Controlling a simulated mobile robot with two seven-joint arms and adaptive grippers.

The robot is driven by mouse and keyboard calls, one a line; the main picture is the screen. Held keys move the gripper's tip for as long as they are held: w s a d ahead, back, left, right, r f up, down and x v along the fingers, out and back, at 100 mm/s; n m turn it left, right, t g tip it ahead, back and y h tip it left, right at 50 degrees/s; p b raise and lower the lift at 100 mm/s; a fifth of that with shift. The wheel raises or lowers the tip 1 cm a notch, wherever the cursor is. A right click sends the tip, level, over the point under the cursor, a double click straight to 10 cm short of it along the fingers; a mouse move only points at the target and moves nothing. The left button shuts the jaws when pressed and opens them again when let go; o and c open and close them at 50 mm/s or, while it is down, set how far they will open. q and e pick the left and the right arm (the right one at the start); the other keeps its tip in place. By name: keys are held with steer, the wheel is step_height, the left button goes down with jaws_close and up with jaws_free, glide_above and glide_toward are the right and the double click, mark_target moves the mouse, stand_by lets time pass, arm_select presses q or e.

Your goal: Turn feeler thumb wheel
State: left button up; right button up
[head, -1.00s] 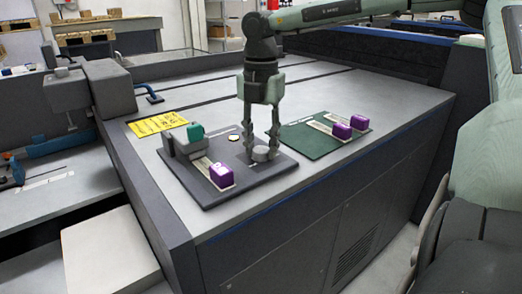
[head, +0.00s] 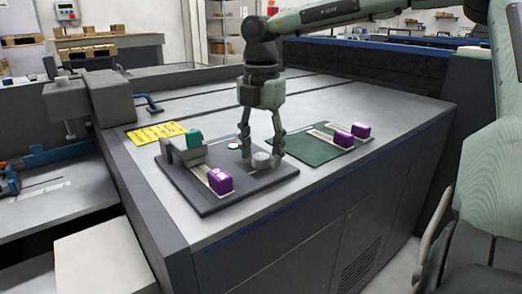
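The thumb wheel, a short grey round knob (head: 261,160), stands on the dark plate (head: 203,207) on top of the machine. My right gripper (head: 262,157) points down over it, open, with one finger on each side of the knob. Small gaps seem to show between the fingers and the knob, though contact at the tips is hard to tell. A small round indicator (head: 233,146) on the plate, left of the gripper, is white with a green rim. My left gripper is not in view.
On the dark plate stand a grey block with a teal part (head: 194,138) and a purple slider (head: 219,180). A yellow label (head: 158,133) lies behind left. The grey top (head: 340,95) behind is clear.

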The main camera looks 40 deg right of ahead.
mark_target(261, 156)
step_height(261, 156, up, 12)
stand_by(0.6)
